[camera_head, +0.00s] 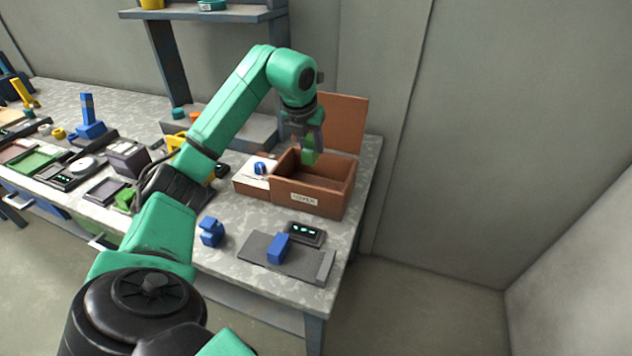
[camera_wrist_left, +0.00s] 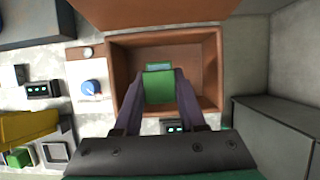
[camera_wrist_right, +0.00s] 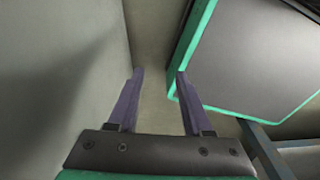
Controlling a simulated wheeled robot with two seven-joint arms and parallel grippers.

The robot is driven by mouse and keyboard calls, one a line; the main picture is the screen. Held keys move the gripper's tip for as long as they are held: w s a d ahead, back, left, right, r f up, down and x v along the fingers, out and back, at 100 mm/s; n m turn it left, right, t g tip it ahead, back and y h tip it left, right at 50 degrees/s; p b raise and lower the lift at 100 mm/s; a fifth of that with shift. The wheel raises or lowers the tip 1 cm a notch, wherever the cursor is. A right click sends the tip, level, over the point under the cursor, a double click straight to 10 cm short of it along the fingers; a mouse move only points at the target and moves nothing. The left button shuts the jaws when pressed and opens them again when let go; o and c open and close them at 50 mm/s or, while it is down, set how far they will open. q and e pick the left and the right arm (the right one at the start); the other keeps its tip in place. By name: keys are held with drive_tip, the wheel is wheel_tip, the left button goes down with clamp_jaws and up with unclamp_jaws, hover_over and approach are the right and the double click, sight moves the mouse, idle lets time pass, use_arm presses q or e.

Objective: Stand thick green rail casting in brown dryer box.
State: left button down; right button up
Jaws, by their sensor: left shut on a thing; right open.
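The brown dryer box (camera_head: 312,186) stands at the right end of the bench with its lid raised at the back. My left gripper (camera_head: 308,150) is above the box's opening, shut on a green casting (camera_head: 310,157). In the left wrist view the green casting (camera_wrist_left: 159,84) sits between the fingertips, with the box's wall (camera_wrist_left: 213,70) around it. I cannot tell whether the casting touches the box floor. My right gripper (camera_wrist_right: 158,75) is open and empty, away from the box; it does not show in the head view.
A control panel with a blue knob (camera_head: 260,168) adjoins the box on the left. In front lie a grey plate with a blue block (camera_head: 278,248), a small display (camera_head: 305,233) and a blue part (camera_head: 211,231). Another green piece (camera_head: 125,199) lies further left. A shelf (camera_head: 205,13) rises behind.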

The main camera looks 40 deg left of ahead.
use_arm(q)
drive_tip(key=f, duration=1.1)
drive_tip(key=shift+w+d, duration=0.25)
drive_tip(key=shift+w, duration=0.15)
use_arm(e)
drive_tip(key=shift+w+d+r, duration=0.1)
drive_tip(key=shift+w+d, duration=0.55)
drive_tip(key=shift+w, duration=0.35)
use_arm(q)
drive_tip(key=shift+f, duration=0.1)
drive_tip(key=c, duration=0.9)
unclamp_jaws()
drive_tip(key=shift+f, duration=0.1)
drive_tip(key=o, duration=0.4)
use_arm(e)
drive_tip(key=shift+s, duration=0.1)
